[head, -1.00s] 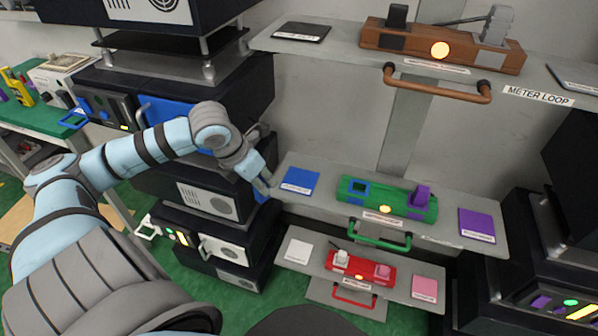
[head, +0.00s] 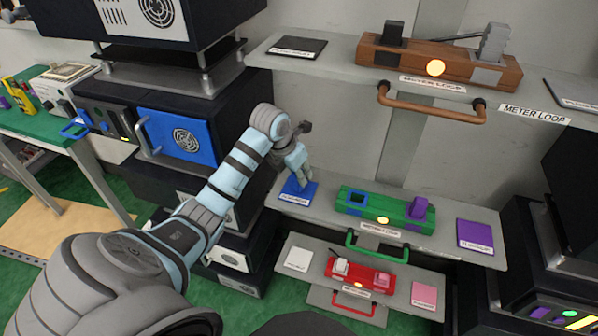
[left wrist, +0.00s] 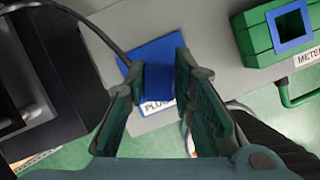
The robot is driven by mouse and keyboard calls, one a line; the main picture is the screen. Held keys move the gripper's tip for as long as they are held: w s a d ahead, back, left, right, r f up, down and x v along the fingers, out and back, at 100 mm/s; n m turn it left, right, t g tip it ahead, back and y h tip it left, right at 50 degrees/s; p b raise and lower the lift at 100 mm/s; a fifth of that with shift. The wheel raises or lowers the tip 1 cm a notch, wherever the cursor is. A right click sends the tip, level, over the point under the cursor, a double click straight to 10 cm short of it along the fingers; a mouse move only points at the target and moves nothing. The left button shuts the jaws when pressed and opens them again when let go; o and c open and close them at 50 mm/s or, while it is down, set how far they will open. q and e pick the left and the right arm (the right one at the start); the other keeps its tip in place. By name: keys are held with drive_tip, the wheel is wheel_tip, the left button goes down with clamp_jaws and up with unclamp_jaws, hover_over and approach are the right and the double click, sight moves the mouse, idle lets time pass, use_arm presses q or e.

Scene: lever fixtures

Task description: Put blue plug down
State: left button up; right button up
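The blue plug (left wrist: 158,83) sits between the two fingers of my left gripper (left wrist: 160,75) in the left wrist view, and the fingers close on its sides. It is over the blue mat (left wrist: 152,50) with the white label. In the head view the left gripper (head: 296,180) points down at the blue mat (head: 311,190) on the middle shelf. Whether the plug touches the mat or hangs just above it I cannot tell. The green fixture (head: 384,210) with a blue-rimmed square socket (head: 357,198) stands to the right. My right gripper is not in view.
A purple plug (head: 418,207) stands in the green fixture, with a purple mat (head: 475,234) to its right. A red fixture (head: 358,276) is on the shelf below. A brown fixture (head: 440,62) is on the shelf above. Dark cabinets stand at left.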

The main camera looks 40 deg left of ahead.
use_arm(q)
drive_tip(key=shift+o, duration=1.4)
drive_tip(key=shift+s+r, duration=0.1)
drive_tip(key=p+v, duration=0.1)
drive_tip(key=v, duration=1.1)
